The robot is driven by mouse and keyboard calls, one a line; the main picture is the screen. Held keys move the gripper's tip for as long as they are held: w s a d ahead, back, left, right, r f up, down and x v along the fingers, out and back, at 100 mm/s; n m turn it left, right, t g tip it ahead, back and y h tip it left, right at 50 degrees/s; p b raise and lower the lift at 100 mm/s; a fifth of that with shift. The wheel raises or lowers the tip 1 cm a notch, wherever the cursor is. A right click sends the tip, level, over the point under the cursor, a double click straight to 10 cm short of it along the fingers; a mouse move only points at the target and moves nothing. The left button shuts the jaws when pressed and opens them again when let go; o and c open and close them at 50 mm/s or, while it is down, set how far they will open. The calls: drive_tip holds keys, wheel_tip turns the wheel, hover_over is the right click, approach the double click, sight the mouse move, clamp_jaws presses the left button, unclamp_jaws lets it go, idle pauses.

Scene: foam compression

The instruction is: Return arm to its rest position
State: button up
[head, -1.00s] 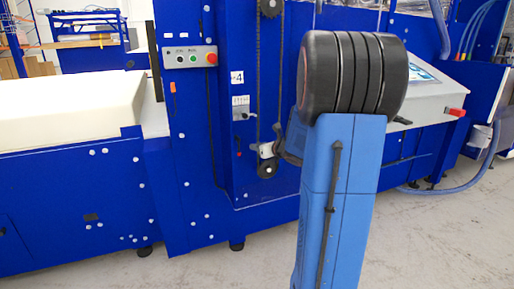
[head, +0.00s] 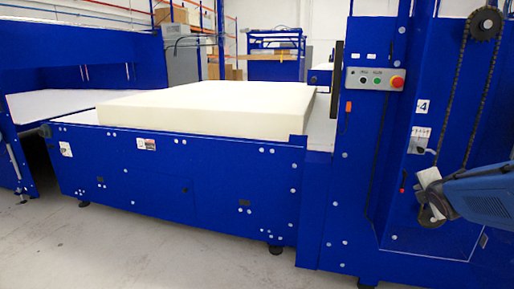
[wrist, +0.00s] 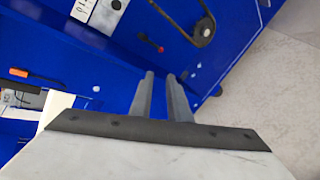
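My gripper (wrist: 160,76) shows in the wrist view as two grey fingers with a narrow gap between them. They are open and nothing is between them. They extend in front of the blue machine face. In the head view my white gripper body (head: 428,178) is at the right, in front of the lower part of the machine's chain drive. My blue arm (head: 485,195) enters from the right edge and most of it is out of view. I cannot tell from the head view how far the gripper is from the machine.
The blue machine (head: 345,220) fills the right and middle, with a button panel (head: 375,79) and chain sprocket (head: 485,24). A large cream foam block (head: 210,108) lies on its bed. Pale floor (head: 110,240) is clear in front. Another blue machine stands at far left.

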drive_tip(key=s+a+f+m+g+y, duration=0.2)
drive_tip(key=s+a+m, duration=0.7)
drive_tip(key=s, duration=0.5)
drive_tip(key=s+a+f+m+g+y, duration=0.3)
drive_tip(key=s+a+f+m, duration=0.3)
drive_tip(key=s+a+m, duration=0.4)
drive_tip(key=s+a+g, duration=0.1)
drive_tip(key=s+a, duration=0.3)
drive_tip(key=shift+s+f+g, duration=0.15)
drive_tip(key=shift+s+g, duration=0.1)
drive_tip(key=shift+g, duration=0.05)
drive_tip(key=shift+d, duration=0.1)
